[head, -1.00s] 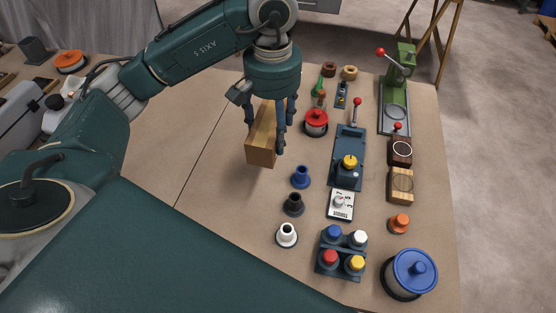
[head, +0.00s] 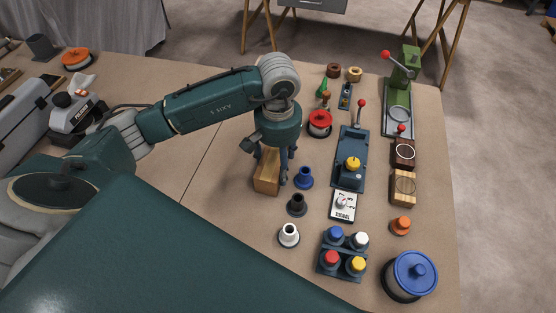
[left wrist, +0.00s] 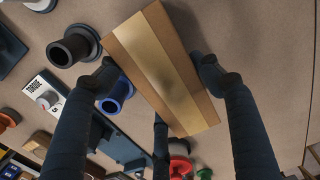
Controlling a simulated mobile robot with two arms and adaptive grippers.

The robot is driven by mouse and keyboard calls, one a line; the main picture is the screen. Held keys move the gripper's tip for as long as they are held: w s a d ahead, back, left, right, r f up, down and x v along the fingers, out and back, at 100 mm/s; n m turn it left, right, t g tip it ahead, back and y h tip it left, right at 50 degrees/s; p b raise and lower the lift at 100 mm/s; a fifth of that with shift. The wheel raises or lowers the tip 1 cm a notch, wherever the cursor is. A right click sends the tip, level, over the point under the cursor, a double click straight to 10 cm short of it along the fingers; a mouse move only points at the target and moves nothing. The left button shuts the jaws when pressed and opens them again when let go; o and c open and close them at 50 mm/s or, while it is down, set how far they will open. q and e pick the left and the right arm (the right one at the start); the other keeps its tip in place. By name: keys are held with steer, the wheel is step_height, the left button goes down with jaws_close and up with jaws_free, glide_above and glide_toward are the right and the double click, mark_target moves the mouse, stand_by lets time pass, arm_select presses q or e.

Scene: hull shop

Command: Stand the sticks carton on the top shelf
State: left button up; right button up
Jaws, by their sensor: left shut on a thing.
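A brown box (head: 266,180) with a paler golden band is in my left gripper (head: 274,168), over the workbench (head: 225,210). No lettering shows on it, so I cannot tell if it is the sticks carton. In the left wrist view the box (left wrist: 165,70) lies slanted between the fingers of my left gripper (left wrist: 156,78), which is shut on it. It is low over the bench; I cannot tell if its underside touches. No shelf shows in either view. My right gripper is not in view.
Blue (head: 303,178), black (head: 297,204) and white (head: 289,235) flanged pieces stand just right of the box. Farther right are a lever fixture (head: 350,155), a red-lidded pot (head: 319,123), a green press (head: 398,95) and a blue-lidded jar (head: 410,275).

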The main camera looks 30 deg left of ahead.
arm_select(q)
steer(key=shift+f, duration=0.15)
steer(key=o, duration=1.4)
steer(key=shift+c, duration=0.2)
